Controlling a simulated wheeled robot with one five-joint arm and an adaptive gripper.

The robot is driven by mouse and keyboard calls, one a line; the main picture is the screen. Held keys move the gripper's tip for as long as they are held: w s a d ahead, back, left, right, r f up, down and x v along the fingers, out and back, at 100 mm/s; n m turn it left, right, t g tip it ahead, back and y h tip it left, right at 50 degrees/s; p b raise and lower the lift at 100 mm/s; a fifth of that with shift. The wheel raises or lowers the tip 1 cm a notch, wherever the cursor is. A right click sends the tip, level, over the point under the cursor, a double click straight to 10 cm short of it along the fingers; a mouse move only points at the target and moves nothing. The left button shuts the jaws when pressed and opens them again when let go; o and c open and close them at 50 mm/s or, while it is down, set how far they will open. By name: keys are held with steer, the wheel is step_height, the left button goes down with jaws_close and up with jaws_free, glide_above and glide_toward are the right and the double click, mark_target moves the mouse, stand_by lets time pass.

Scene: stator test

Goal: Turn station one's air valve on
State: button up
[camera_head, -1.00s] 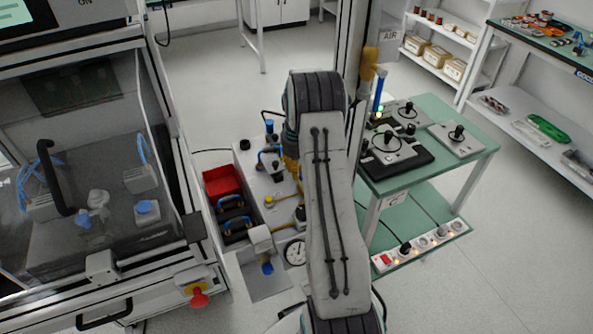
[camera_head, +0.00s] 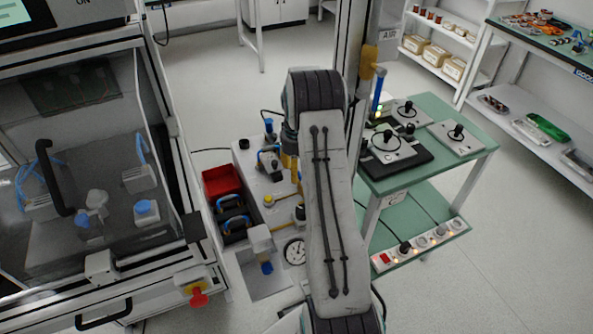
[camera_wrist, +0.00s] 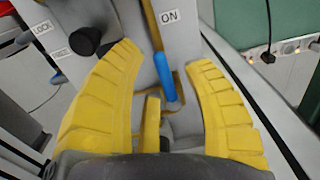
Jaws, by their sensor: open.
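In the wrist view a blue lever (camera_wrist: 165,78) slants down from a yellow bar, just below an ON label (camera_wrist: 168,16) on a grey panel. My gripper (camera_wrist: 166,55) is open, its two yellow ridged fingers on either side of the lever with gaps to both. No contact shows. In the head view my arm hides most of the gripper; only a bit of yellow shows at the arm's left edge. An AIR sign (camera_head: 388,35) stands on a post, with a yellow part (camera_head: 369,60) and a blue handle (camera_head: 377,95) pointing down below it. I cannot tell if this is the same lever.
A black knob (camera_wrist: 87,41) beside LOCK and unlock labels stands close to the left finger. A green table (camera_head: 470,150) with grey devices is right of my arm. A red bin (camera_head: 221,181) and a gauge (camera_head: 295,251) are at its left. Open floor lies at the far right.

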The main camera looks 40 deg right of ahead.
step_height(320, 180, up, 11)
steer(key=shift+r, duration=0.2)
stand_by(0.3)
stand_by(0.7)
